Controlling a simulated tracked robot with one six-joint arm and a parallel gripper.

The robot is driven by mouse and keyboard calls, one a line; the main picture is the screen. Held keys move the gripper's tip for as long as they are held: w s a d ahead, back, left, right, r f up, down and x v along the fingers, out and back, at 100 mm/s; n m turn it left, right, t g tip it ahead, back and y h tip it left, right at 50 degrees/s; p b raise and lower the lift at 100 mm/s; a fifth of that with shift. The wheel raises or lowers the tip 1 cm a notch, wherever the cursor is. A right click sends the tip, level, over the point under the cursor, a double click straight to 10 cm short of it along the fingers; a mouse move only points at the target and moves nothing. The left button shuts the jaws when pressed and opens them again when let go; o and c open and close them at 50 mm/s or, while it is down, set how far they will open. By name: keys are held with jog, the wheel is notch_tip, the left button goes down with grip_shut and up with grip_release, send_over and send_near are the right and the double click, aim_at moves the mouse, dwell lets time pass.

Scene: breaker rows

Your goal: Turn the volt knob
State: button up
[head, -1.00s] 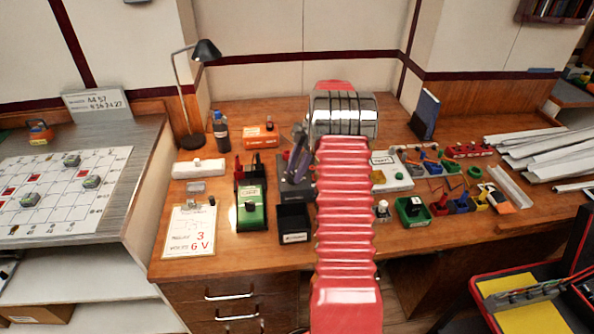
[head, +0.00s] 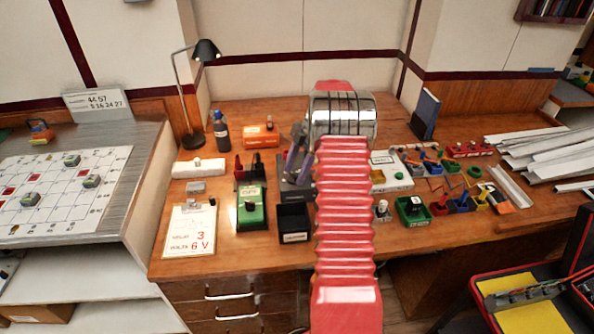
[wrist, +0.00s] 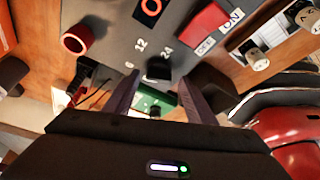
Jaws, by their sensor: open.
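The volt knob (wrist: 158,68) is a small black knob on a grey panel (wrist: 118,25) in the wrist view, with the numbers 6, 12 and 24 printed around it. My gripper (wrist: 158,84) is open, with one dark finger on each side of the knob's near side. I cannot tell whether either finger touches it. In the head view my gripper (head: 297,158) is over the grey unit left of my red arm, and the knob is hidden there. A clipboard card (head: 189,240) reads 3 and VOLTS 6 V.
A red terminal (wrist: 75,41) and a red OFF/ON switch (wrist: 207,28) flank the knob on the panel. A green box (head: 251,207) and a black bin (head: 294,222) stand close by. A lamp (head: 205,52) and a bottle (head: 221,131) stand farther back.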

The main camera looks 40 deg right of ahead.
jog(key=shift+r, duration=0.1)
jog(key=v, duration=1.3)
jog(key=shift+d+r, duration=0.2)
jog(key=shift+r, duration=0.05)
jog(key=shift+m, duration=0.3)
